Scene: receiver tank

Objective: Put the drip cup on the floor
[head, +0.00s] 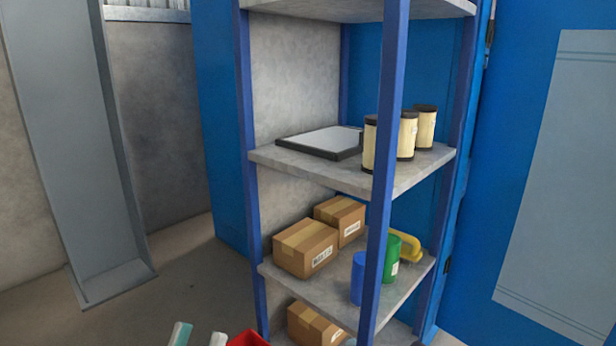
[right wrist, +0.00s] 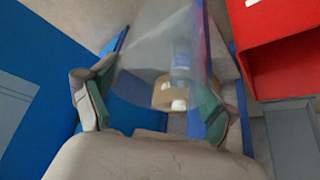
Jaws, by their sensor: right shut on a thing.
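In the right wrist view, my right gripper (right wrist: 150,102) is shut on a pale, see-through thing (right wrist: 160,40), its fingers wide apart on either side. It looks like the drip cup, but its outline is blurred and I cannot tell its full shape. The head view does not show it or my right gripper. My left gripper (head: 199,337) shows only by its fingertips at the bottom edge of the head view. They are apart with nothing seen between them. The grey floor (head: 175,275) shows left of the shelf.
A blue-posted shelf rack (head: 290,160) holds cardboard boxes (head: 305,248), cream cans (head: 425,127), a blue cup (head: 358,278) and a green cup (head: 390,258). A red container (head: 247,339) is at the bottom edge. A grey channel-shaped upright (head: 75,150) stands left. Floor between it and the rack is clear.

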